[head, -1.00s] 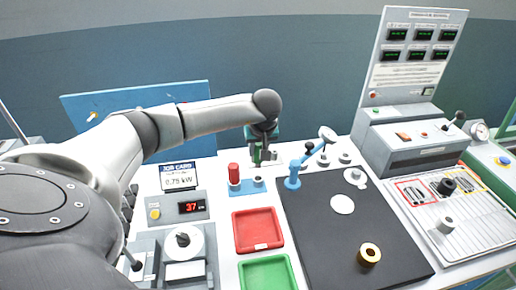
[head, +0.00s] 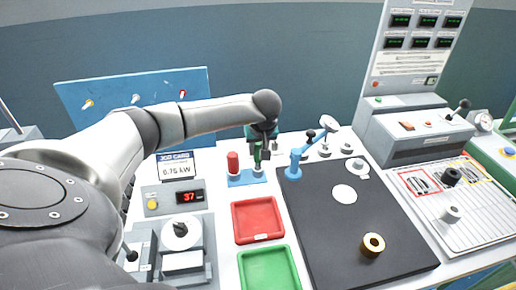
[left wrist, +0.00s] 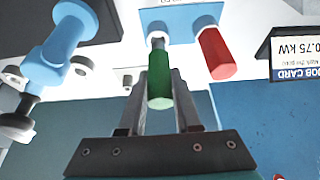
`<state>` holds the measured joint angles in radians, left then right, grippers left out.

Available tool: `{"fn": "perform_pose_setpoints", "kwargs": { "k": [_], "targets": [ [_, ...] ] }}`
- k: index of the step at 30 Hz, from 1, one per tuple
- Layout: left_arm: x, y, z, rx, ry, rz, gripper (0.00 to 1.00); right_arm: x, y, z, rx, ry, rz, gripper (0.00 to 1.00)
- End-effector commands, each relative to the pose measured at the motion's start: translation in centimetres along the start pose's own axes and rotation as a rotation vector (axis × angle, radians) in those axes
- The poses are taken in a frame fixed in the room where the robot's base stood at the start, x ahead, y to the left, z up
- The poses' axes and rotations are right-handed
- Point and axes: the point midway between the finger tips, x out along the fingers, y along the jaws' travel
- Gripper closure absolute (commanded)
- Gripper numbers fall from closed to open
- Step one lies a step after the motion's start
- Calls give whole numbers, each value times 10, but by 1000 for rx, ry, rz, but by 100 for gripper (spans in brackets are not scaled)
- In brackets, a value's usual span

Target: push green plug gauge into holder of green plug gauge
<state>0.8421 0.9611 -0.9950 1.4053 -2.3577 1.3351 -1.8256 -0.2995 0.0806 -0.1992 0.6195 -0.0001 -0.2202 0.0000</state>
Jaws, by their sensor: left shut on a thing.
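The green plug gauge (left wrist: 160,80) is between the fingers of my left gripper (left wrist: 158,88) in the left wrist view, with its grey end toward the blue holder block (left wrist: 182,17). In the head view my left gripper (head: 261,152) is over the right side of the blue holder block (head: 240,180), and the green plug gauge (head: 257,155) stands about upright above its right seat. The grey end is at or in the seat; I cannot tell how deep. The red plug gauge (head: 233,162) stands in the block's left seat. My right gripper is not in view.
The job card (head: 176,167) stands to the left. A red tray (head: 257,221) and a green tray (head: 268,270) lie in front.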

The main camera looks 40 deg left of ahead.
Motion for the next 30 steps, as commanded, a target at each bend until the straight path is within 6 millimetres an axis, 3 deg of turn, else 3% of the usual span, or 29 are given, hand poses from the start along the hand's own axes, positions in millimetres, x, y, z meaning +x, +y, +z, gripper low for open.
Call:
{"fn": "perform_pose_setpoints", "kwargs": {
  "k": [30],
  "targets": [
    [21, 0, 9, -1, 0, 1, 100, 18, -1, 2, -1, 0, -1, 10]
  ]
}}
